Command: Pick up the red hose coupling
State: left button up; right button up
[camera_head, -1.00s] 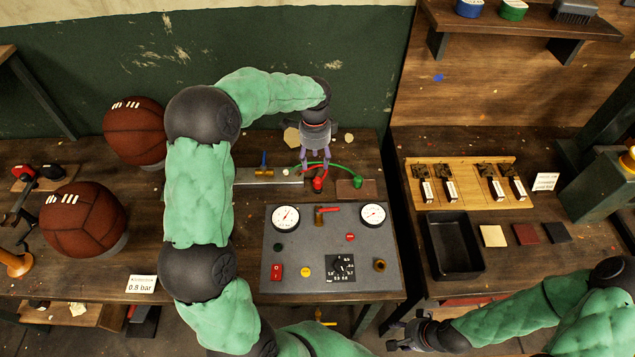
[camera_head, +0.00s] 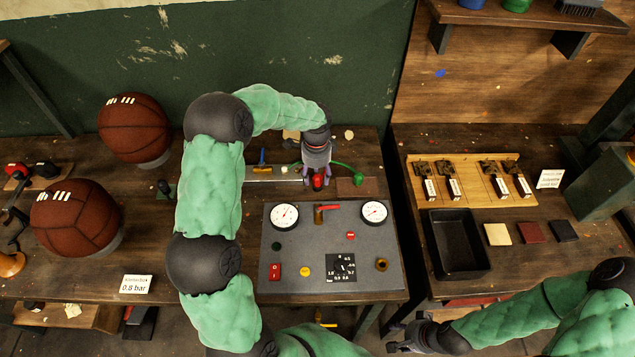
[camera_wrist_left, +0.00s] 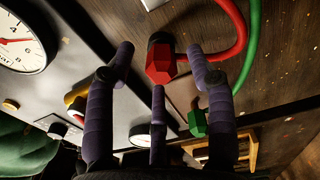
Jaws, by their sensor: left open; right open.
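The red hose coupling (camera_head: 317,181) stands on the left bench behind the gauge panel, partly covered by my left gripper in the head view. In the left wrist view the red coupling (camera_wrist_left: 160,62) shows a faceted body with a dark end and a red hose. My left gripper (camera_head: 315,178) is open, pointing down at the coupling, its fingers around or just above it; contact cannot be told. A green coupling (camera_head: 358,179) on a green hose lies just to the right; it also shows in the wrist view (camera_wrist_left: 198,123). My right gripper (camera_head: 402,338) is open and empty, low near the right bench's front.
The gauge panel (camera_head: 300,250) with dials and a red-handled valve lies in front of the coupling. A blue-handled tool (camera_head: 262,160) stands left of it. Two leather balls (camera_head: 134,128) sit farther left. A black tray (camera_head: 455,245) is on the right bench.

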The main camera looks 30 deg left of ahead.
pick_arm(q)
jog(key=shift+f, duration=0.9)
grip_shut()
jog(key=shift+r, duration=0.1)
